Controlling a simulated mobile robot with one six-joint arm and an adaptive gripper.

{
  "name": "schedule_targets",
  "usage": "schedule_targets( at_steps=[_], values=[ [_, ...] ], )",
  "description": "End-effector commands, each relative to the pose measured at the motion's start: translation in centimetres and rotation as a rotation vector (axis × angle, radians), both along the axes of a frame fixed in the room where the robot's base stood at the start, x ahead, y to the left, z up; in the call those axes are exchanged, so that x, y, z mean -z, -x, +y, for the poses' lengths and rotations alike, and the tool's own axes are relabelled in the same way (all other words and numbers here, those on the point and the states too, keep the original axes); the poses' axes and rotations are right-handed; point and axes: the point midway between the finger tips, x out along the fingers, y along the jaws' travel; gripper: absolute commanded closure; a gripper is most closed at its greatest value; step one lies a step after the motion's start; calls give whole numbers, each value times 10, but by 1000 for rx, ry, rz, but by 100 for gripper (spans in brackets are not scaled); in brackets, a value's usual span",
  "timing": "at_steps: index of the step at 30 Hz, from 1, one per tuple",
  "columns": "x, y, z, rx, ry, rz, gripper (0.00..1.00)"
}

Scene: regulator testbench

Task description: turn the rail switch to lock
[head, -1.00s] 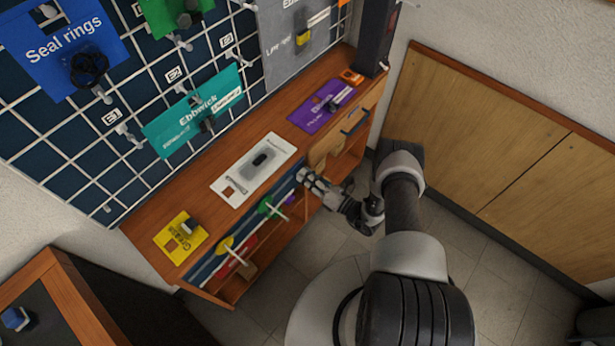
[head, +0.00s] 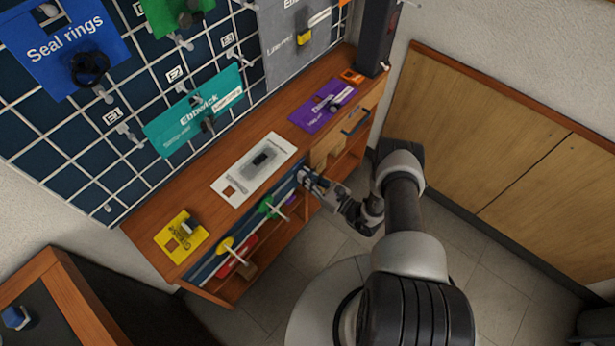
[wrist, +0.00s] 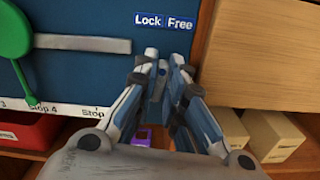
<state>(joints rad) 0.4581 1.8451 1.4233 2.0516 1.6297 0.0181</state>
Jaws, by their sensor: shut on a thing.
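The blue rail panel (wrist: 70,75) runs along the bench front. Its right end carries blue "Lock" (wrist: 148,20) and "Free" (wrist: 181,23) labels, Lock on the left. My gripper (wrist: 164,62) is just below these labels, its fingers close together around the small rail switch (wrist: 158,82). The fingers hide most of the switch, so I cannot tell which label it points to. In the head view my gripper (head: 304,175) is at the right end of the rail.
A red bin (wrist: 25,130), a purple item (wrist: 141,138) and pale wooden blocks (wrist: 272,135) are below. A wooden drawer front (wrist: 265,55) stands close on the right.

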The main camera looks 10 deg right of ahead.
Motion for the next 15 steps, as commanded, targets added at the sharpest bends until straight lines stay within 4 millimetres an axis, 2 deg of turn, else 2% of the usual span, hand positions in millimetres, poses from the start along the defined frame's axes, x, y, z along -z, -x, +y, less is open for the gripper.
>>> schedule_targets(
  at_steps=[15],
  values=[
    [0,2,2,1,393,-286,100]
  ],
)
